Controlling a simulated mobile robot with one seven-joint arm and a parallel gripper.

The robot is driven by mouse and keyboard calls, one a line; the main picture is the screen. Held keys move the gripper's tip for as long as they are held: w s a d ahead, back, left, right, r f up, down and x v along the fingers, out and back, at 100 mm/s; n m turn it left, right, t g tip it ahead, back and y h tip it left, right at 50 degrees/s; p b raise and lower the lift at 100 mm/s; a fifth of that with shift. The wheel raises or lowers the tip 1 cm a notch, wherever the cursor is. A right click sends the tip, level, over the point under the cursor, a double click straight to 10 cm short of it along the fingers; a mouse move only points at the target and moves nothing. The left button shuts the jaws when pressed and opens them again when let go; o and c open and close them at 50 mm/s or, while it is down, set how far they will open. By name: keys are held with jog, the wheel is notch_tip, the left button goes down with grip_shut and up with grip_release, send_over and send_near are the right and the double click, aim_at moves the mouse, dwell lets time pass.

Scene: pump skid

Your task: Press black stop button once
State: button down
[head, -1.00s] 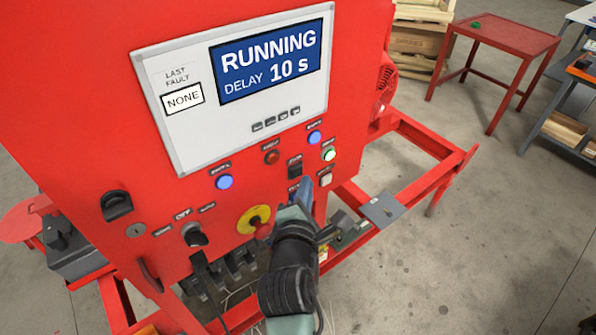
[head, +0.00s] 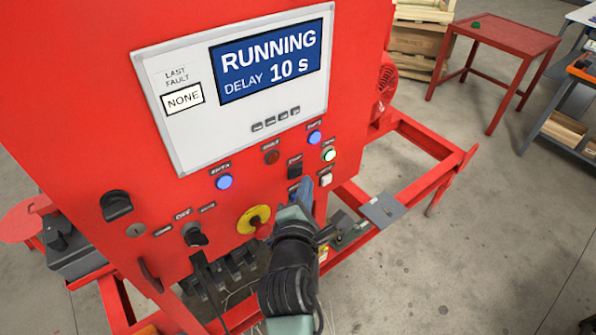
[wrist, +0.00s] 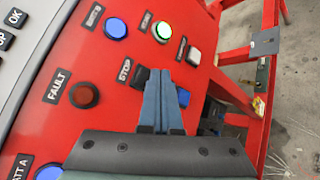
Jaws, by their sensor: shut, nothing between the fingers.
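The red panel (head: 240,200) carries a black stop button (head: 295,171), just up and left of my fingertips. In the wrist view the black button (wrist: 140,78) sits beside its STOP label (wrist: 124,70), partly covered by my fingers. My gripper (head: 306,183) is shut and empty, its blue fingers pointing at the panel. In the wrist view the fingertips (wrist: 159,76) overlap the button's right edge. I cannot tell whether they touch it. The display (head: 268,55) reads RUNNING, DELAY 10 s.
A white button (head: 326,180) and a lit green lamp (head: 329,154) are close on the right. A red fault lamp (head: 272,157) and blue lamps (head: 225,182) are nearby. Red frame rails (head: 400,205) extend right.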

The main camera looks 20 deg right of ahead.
jog(key=shift+w, duration=0.2)
jog(key=shift+w+a, duration=0.15)
jog(key=shift+w, duration=0.1)
jog(key=shift+w+a, duration=0.2)
jog(key=shift+w, duration=0.15)
dwell(0.9)
dwell(0.3)
jog(key=shift+s+d+p, duration=0.35)
jog(key=shift+s+p, duration=0.25)
jog(key=shift+s, duration=0.2)
jog(key=s+p, duration=0.1)
jog(key=s+d+p, duration=0.1)
jog(key=s, duration=0.1)
jog(key=s+p, duration=0.1)
jog(key=shift+s+d+p, duration=0.35)
